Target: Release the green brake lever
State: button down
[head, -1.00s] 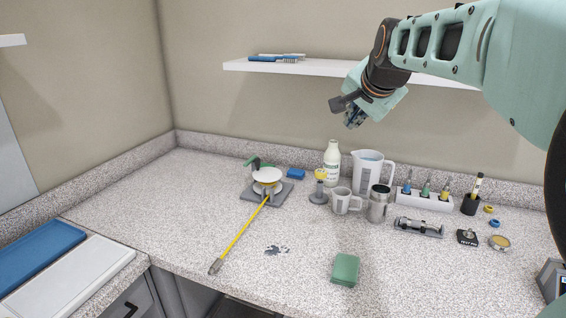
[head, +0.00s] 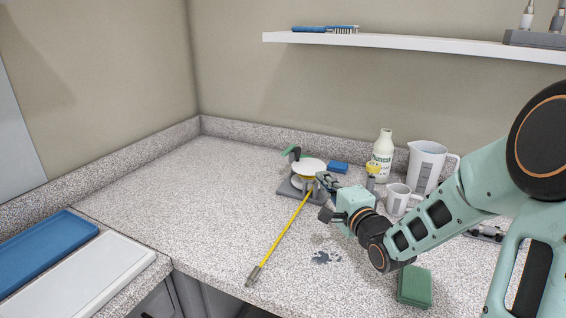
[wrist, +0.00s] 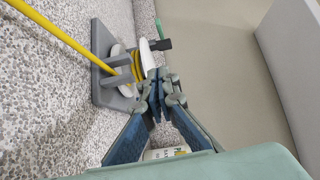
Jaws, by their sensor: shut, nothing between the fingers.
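The green brake lever (head: 288,151) sits at the back of a small reel with white discs (head: 311,166) on a grey base (head: 288,189). In the wrist view the green lever (wrist: 159,27) shows beyond the reel, beside a black block (wrist: 161,44). A yellow cable (head: 283,236) runs from the reel toward the front counter edge and ends in a grey plug (head: 253,276). My gripper (head: 325,182) is shut and empty at the right side of the reel. In the wrist view its fingertips (wrist: 160,88) are close to the discs; contact cannot be told.
A green sponge (head: 414,286) lies in front. A shelf (head: 400,43) is above. The counter left of the reel is clear.

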aim_at(294, 167)
jog(key=shift+s+a+r, duration=0.15)
jog(key=shift+s+a, duration=0.05)
jog(key=x, duration=0.9)
jog(key=shift+w+a+b, duration=0.15)
jog(key=shift+a+b, duration=0.05)
jog(key=shift+b, duration=0.15)
jog(key=w+a, duration=0.1)
jog(key=a, duration=0.2)
jog(key=shift+w, duration=0.35)
jog(key=shift+w+a, duration=0.25)
jog(key=shift+a, duration=0.15)
